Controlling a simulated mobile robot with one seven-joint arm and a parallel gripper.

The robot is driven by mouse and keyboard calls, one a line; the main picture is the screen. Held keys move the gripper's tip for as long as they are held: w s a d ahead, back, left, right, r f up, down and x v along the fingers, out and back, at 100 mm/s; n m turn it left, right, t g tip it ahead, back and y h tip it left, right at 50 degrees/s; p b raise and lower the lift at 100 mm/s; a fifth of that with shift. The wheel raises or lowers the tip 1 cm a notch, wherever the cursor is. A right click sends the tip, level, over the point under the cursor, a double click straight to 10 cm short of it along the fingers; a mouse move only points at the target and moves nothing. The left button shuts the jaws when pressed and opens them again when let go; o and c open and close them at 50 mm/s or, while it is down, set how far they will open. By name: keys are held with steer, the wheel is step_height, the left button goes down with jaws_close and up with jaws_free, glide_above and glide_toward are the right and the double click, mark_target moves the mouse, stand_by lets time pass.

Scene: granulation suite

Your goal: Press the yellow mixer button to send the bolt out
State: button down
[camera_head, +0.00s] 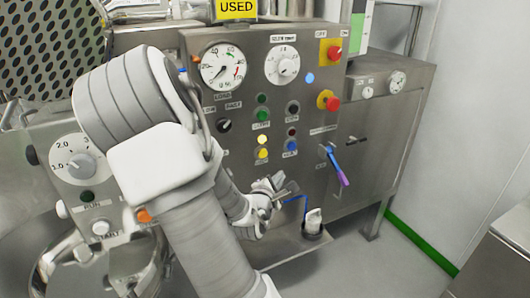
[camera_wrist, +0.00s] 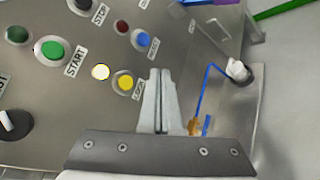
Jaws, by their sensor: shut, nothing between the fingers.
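The yellow button (camera_head: 263,153) is on the steel control panel, below a round, pale yellow lit lamp (camera_head: 262,139). In the wrist view the yellow button (camera_wrist: 125,82) is left of my fingertips, with the glowing lamp (camera_wrist: 101,72) beside it. My gripper (camera_head: 283,187) is in front of the panel, below and right of the button. In the wrist view its fingers (camera_wrist: 160,73) are together and empty, apart from the button. I cannot make out a bolt in either view.
A blue button (camera_head: 291,145) is beside the yellow one. Green buttons, gauges and red emergency knobs (camera_head: 329,101) crowd the panel. A blue-purple lever (camera_head: 338,167) sticks out at right.

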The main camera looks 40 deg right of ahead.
mark_target(266, 154)
steer(key=shift+w+d+b, duration=0.1)
steer(key=shift+w+d, duration=0.35)
steer(key=shift+w, duration=0.95)
steer(key=shift+w+d+b, duration=0.1)
steer(key=shift+w+d, duration=0.3)
steer(key=shift+w, duration=0.95)
steer(key=shift+w+d+b, duration=0.1)
steer(key=shift+w+d, duration=0.35)
steer(key=shift+w, duration=0.95)
steer(key=shift+w, duration=0.1)
steer(key=shift+w+d+p, duration=0.1)
steer(key=shift+w+p, duration=0.2)
steer(key=shift+p, duration=0.05)
steer(key=shift+w, duration=0.15)
steer(key=shift+w+d+r+p, duration=0.1)
steer(key=shift+w+r+p, duration=0.2)
steer(key=shift+w+p, duration=0.1)
steer(key=shift+s, duration=0.15)
stand_by(0.4)
